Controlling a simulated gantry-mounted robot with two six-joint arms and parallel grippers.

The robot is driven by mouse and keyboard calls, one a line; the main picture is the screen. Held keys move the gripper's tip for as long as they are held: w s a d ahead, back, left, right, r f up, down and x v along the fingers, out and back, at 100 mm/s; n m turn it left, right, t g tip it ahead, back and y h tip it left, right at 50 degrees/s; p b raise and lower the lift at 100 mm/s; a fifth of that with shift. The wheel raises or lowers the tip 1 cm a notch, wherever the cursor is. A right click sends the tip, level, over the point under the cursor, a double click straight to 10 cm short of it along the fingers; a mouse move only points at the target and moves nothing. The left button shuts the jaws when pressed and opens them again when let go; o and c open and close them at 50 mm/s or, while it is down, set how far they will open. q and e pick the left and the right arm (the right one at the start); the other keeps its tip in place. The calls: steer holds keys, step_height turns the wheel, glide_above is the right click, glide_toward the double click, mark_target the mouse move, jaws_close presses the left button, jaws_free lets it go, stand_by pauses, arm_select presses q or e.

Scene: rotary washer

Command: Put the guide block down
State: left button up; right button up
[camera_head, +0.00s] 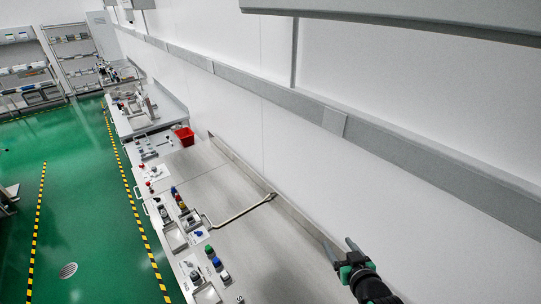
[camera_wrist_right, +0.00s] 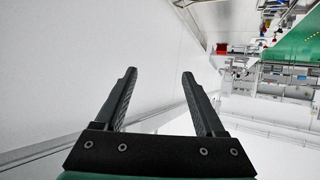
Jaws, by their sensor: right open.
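My right gripper (camera_head: 339,248) is at the lower right of the head view, near the wall and the bench's back edge. In the right wrist view its two dark fingers (camera_wrist_right: 159,74) are spread apart with nothing between them. I cannot pick out the guide block among the small parts on the bench (camera_head: 270,240); they are too small to tell. Several coloured parts, including green and blue ones (camera_head: 216,262), stand along the bench's front side, away from the gripper. My left gripper is not in view.
A bent metal bar (camera_head: 240,213) lies across the bench. A red bin (camera_head: 185,136) stands farther along the row. A grey rail (camera_head: 400,150) runs along the white wall. The bench surface around the bar is mostly clear. Green floor (camera_head: 80,220) lies to the left.

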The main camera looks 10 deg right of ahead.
steer(key=w+a+r+n+t+y, duration=0.1)
steer(key=a+r+t, duration=0.3)
steer(key=r, duration=1.1)
steer(key=w+a+r+n+t+y, duration=0.1)
steer(key=a+r+t, duration=0.2)
steer(key=r, duration=1.2)
steer(key=s+a+r+t+y, duration=0.1)
steer(key=s+r+t, duration=0.3)
steer(key=s+r, duration=0.4)
steer(key=s+a+r+t, duration=0.2)
steer(key=s+r+t, duration=0.2)
steer(key=s+r, duration=0.5)
step_height(320, 180, up, 6)
steer(key=shift+a+r+y, duration=0.1)
steer(key=shift+a+y, duration=0.15)
steer(key=shift+y, duration=0.15)
steer(key=shift+w, duration=0.1)
